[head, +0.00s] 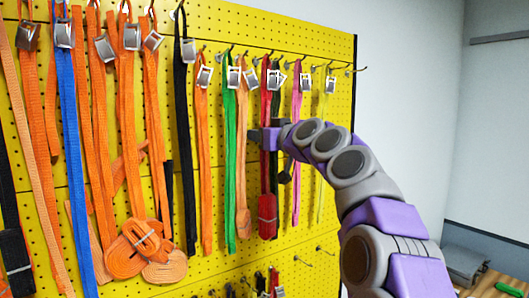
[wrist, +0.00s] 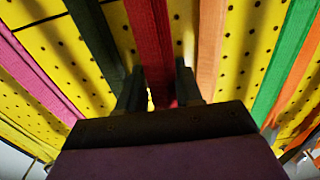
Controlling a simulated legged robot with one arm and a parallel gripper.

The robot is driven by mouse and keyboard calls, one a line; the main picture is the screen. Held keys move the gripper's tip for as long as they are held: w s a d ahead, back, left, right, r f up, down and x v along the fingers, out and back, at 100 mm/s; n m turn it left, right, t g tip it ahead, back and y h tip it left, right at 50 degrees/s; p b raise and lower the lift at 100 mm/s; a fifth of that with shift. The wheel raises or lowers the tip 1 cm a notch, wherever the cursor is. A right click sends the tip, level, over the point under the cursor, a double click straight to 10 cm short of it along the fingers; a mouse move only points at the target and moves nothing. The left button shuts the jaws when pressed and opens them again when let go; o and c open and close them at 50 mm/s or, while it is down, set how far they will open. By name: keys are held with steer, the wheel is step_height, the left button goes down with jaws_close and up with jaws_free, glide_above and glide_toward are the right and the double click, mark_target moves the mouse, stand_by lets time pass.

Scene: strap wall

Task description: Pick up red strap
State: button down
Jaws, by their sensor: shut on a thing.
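The red strap (head: 265,188) hangs from a hook on the yellow pegboard, with a metal buckle at the top and a bundled lower end. In the head view my gripper (head: 262,139) is at the strap's upper half. In the wrist view the red strap (wrist: 150,40) runs down between the two dark fingers of my gripper (wrist: 158,88). The gripper is shut on the red strap. The strap still hangs against the board. My gripper and arm hide part of it in the head view.
A black strap (wrist: 95,35) and an orange strap (wrist: 211,45) hang close on either side of the red one in the wrist view. Green (head: 229,160) and pink (head: 297,105) straps hang near. Several orange straps fill the left. Open room lies right of the pegboard (head: 343,75).

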steer(key=shift+r, duration=0.15)
steer(key=r+b+v, duration=0.1)
steer(key=b+v, duration=0.2)
steer(key=v, duration=1.5)
stand_by(0.3)
stand_by(0.5)
